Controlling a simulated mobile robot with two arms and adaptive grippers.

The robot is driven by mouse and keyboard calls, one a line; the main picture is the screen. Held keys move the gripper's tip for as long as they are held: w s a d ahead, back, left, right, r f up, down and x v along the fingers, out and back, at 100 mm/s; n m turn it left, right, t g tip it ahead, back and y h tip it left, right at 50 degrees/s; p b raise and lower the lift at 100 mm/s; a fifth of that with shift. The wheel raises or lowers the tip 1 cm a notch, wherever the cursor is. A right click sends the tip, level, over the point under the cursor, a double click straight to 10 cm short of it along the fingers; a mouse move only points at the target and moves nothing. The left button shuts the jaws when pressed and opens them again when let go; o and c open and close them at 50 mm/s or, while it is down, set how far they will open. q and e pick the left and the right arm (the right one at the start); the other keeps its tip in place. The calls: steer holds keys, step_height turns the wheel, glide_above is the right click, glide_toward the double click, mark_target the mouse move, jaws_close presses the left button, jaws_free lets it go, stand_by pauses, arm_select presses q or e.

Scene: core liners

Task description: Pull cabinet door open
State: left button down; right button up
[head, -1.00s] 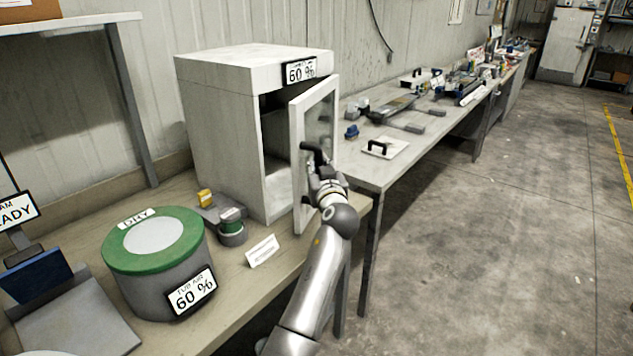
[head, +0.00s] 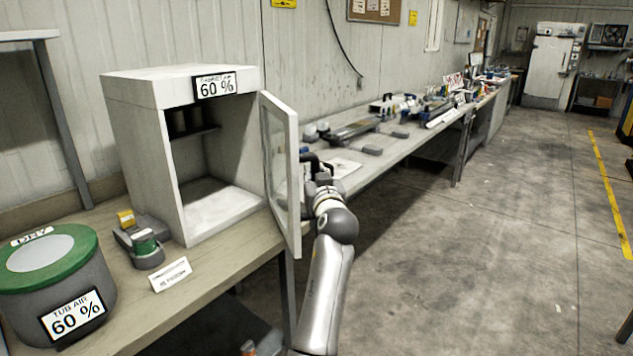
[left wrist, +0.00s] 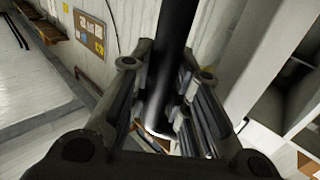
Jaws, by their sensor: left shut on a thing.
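The white cabinet (head: 140,150) stands on the bench with its glazed door (head: 281,175) swung well open on its right side. Inside are a shelf with dark round items and a bare white floor. My left gripper (head: 314,170) is at the outer side of the door, partly hidden behind its edge. In the left wrist view a dark bar, the door handle (left wrist: 172,45), runs between the fingers, and the gripper (left wrist: 165,110) is shut on it. My right gripper is not in view.
A grey tub with a green lid (head: 55,285), a small grey-green device (head: 143,243) and a white card (head: 170,274) stand on the bench (head: 215,270) left of the door. A long bench with tools runs behind. Open concrete floor (head: 480,260) lies to the right.

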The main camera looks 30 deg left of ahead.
arm_select(q)
steer(key=shift+w+d, duration=0.2)
steer(key=shift+w, duration=0.25)
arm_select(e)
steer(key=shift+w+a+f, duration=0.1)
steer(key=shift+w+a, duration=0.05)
arm_select(q)
steer(key=c, duration=1.4)
jaws_free()
steer(key=shift+c, duration=0.2)
steer(key=shift+o, duration=0.6)
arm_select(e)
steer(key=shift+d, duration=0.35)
